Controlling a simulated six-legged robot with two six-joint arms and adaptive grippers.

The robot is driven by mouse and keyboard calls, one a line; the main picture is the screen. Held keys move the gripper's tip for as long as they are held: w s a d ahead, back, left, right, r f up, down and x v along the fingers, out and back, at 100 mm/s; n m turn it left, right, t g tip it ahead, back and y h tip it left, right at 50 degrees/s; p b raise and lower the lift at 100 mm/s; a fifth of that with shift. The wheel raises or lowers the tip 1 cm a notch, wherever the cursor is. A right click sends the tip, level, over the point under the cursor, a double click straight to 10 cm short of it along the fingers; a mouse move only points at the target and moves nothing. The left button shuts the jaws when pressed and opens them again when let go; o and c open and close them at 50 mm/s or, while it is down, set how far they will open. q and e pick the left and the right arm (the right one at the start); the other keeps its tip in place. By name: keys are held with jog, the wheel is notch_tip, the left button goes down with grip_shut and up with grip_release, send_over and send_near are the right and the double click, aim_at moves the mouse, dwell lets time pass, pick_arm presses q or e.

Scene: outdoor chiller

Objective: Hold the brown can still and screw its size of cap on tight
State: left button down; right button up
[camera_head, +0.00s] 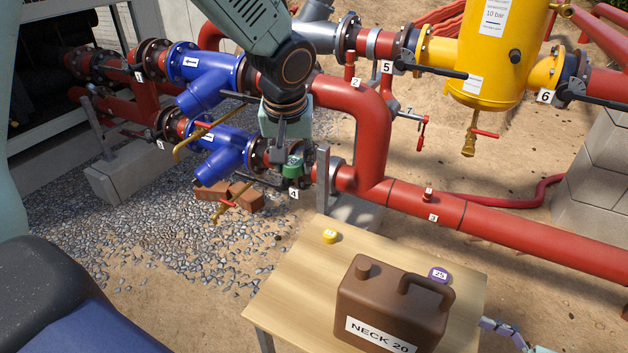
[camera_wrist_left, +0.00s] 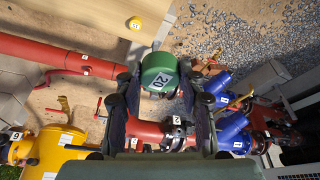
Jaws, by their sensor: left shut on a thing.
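The brown can (camera_head: 384,300), labelled NECK 20, stands upright on the wooden table (camera_head: 290,290); its neck at the top left bears no coloured cap. My left gripper (camera_head: 287,160) is shut on a green cap (camera_head: 294,167), held in the air beyond the table's far edge. In the left wrist view the green cap (camera_wrist_left: 158,72) reads 20 and sits between the fingertips. A yellow cap (camera_head: 329,236) lies at the table's far left corner. A purple cap (camera_head: 439,273), marked 25, lies behind the can. Part of my right gripper (camera_head: 507,334) shows at the table's right edge; its jaw opening is unclear.
Red pipes (camera_head: 510,230) run behind the table, with blue fittings (camera_head: 225,150) at left and a yellow vessel (camera_head: 492,55) at back right. A grey post (camera_head: 322,180) stands just beyond the table. The table's left part is mostly clear.

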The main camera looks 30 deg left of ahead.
pick_arm(q)
jog(key=s+d+r+m+g+h, duration=0.1)
jog(key=s+d+m+h, duration=0.1)
jog(key=d+m, duration=0.6)
jog(key=s+d+r+m+g+h, duration=0.1)
jog(key=s+d+m, duration=0.3)
jog(key=d+m, duration=0.5)
jog(key=m+g+h, duration=0.1)
jog(key=m, duration=0.5)
jog(key=shift+s+d+r+h, duration=0.15)
jog(key=shift+d+r+h, duration=0.05)
jog(key=shift+h, duration=0.2)
pick_arm(e)
jog(key=a, duration=1.1)
jog(key=shift+a, duration=0.3)
